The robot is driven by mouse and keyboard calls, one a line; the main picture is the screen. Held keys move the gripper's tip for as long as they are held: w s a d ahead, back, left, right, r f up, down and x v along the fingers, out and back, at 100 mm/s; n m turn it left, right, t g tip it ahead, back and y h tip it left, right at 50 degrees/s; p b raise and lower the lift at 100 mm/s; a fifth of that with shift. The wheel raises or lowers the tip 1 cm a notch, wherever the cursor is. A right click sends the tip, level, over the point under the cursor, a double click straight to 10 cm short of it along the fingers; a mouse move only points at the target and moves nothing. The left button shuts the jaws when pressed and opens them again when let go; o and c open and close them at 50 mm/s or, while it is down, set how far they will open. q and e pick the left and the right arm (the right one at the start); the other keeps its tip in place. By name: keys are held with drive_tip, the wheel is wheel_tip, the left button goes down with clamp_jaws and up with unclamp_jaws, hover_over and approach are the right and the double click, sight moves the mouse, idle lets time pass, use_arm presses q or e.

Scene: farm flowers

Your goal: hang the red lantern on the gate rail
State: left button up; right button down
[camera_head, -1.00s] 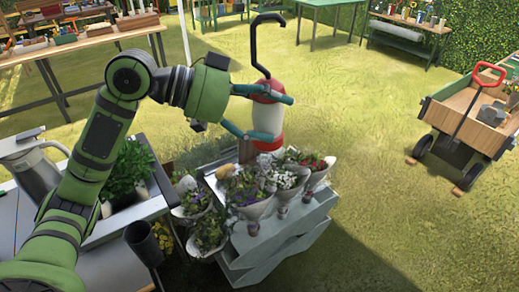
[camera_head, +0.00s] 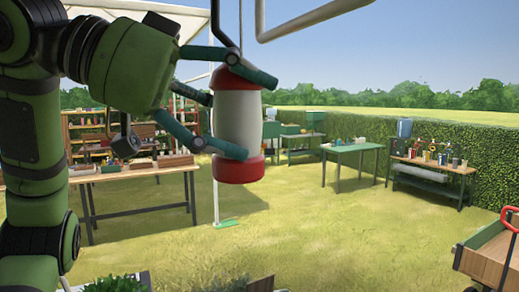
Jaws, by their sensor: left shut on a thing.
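The red lantern (camera_head: 238,110), a white cylinder with red top and bottom caps, hangs upright in the upper left middle of the head view. My left gripper (camera_head: 250,114) is shut around its body, with its teal fingers against the side and near the caps. The lantern's dark handle (camera_head: 214,18) rises above the top cap and leaves the picture at the top, so its hook end is hidden. A pale bar (camera_head: 310,18) with a bend shows just right of the handle; I cannot tell if it is the gate rail or if the hook touches it. My right gripper is out of view.
A wooden table with goods (camera_head: 130,172) stands behind on the left. A green table (camera_head: 352,148) and a tool bench (camera_head: 432,168) stand farther back. A wooden cart (camera_head: 490,250) is at the lower right. Open grass lies between.

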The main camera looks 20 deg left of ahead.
use_arm(q)
drive_tip(key=shift+s+r, duration=0.2)
drive_tip(key=shift+r, duration=0.1)
drive_tip(key=shift+w+d, duration=0.25)
drive_tip(key=shift+w, duration=0.4)
drive_tip(key=w+a+b+x, duration=0.1)
drive_tip(key=x, duration=0.6)
drive_tip(key=shift+w+d+f, duration=0.2)
drive_tip(key=shift+w+d, duration=0.05)
drive_tip(key=shift+d, duration=0.1)
drive_tip(key=shift+d+f, duration=0.1)
drive_tip(key=shift+f, duration=0.3)
idle(0.8)
drive_tip(key=o, duration=1.6)
drive_tip(key=shift+o, duration=0.6)
